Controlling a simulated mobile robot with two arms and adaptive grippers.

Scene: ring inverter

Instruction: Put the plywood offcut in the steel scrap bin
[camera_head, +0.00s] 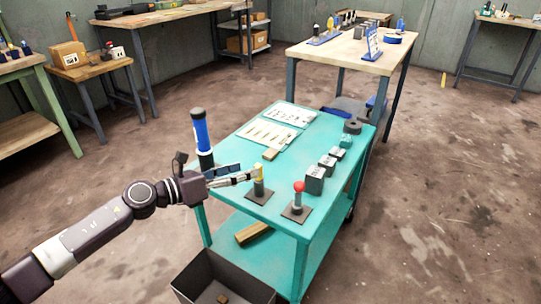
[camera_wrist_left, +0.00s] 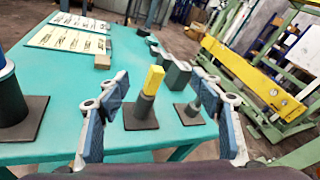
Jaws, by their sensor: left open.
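A small tan wooden block (camera_head: 271,154) lies on the teal cart top beside the white cards; it also shows in the left wrist view (camera_wrist_left: 102,61). A longer wooden piece (camera_head: 253,233) lies on the cart's lower shelf. I cannot tell for sure which of them is the plywood offcut. The dark scrap bin (camera_head: 245,288) stands at the bottom, in front of the cart, with a small brown piece (camera_head: 222,299) inside. My left gripper (camera_head: 248,176) is open and empty at the cart's near edge; a yellow-topped post (camera_wrist_left: 151,85) shows between its fingers. My right gripper is not in view.
On the teal cart (camera_head: 232,168) stand a blue cylinder (camera_head: 201,133), a red-knobbed post (camera_head: 298,194), grey blocks (camera_head: 315,178) and a dark ring (camera_head: 352,127). A wooden-topped table (camera_head: 345,50) is behind.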

